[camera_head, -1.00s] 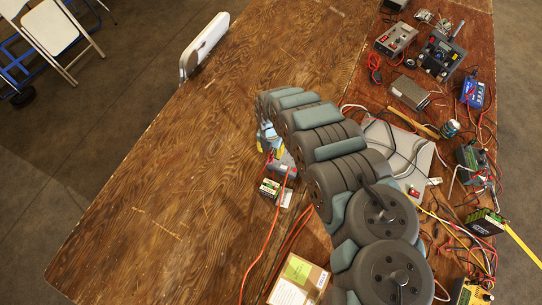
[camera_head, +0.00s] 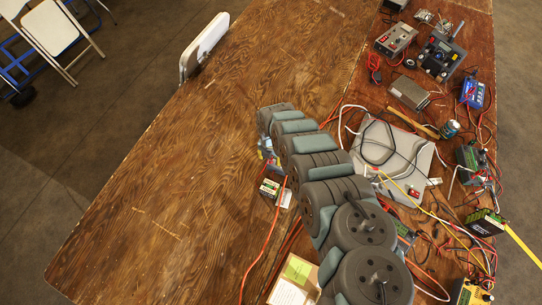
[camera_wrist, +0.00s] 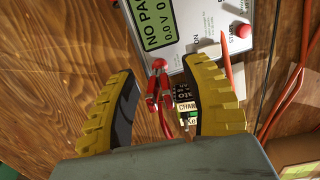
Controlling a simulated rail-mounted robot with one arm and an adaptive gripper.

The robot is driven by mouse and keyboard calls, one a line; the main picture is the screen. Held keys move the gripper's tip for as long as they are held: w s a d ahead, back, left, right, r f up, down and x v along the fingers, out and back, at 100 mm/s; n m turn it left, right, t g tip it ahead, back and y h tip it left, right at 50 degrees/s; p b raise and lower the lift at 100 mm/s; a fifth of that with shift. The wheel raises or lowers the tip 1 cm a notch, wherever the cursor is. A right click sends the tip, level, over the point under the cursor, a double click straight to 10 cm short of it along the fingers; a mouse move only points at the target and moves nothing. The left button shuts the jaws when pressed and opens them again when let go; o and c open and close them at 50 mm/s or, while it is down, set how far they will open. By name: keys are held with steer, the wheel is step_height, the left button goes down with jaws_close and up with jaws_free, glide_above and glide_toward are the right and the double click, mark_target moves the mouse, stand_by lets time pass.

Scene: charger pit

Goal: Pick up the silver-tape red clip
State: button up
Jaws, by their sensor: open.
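In the wrist view, a red clip (camera_wrist: 157,88) with shiny silver parts lies between the fingers of my gripper (camera_wrist: 158,70), with thin red leads below it. Its red tip is near the edge of a charger (camera_wrist: 205,28) with a green display. My gripper has yellow ribbed fingers with dark pads. It is open, one finger on each side of the clip, and neither visibly touches it. The height gap cannot be told. In the head view my arm hides the clip and most of the gripper.
A small dark block with labels (camera_wrist: 187,100) sits close to the right finger. A red cable (camera_head: 262,245) runs over the wood at the front. A cardboard box (camera_head: 296,279) stands at the front. Chargers and cables crowd the right; the wooden table (camera_head: 150,190) is clear at left.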

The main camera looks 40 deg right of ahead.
steer(key=shift+f, duration=0.1)
jaws_close()
stand_by(0.4)
steer(key=shift+r, duration=1.05)
steer(key=s+a+r+p, duration=0.8)
steer(key=s+r+p, duration=0.2)
steer(key=p, duration=0.3)
steer(key=shift+s+a+r, duration=0.3)
steer(key=shift+s+r, duration=0.05)
steer(key=shift+r, duration=0.2)
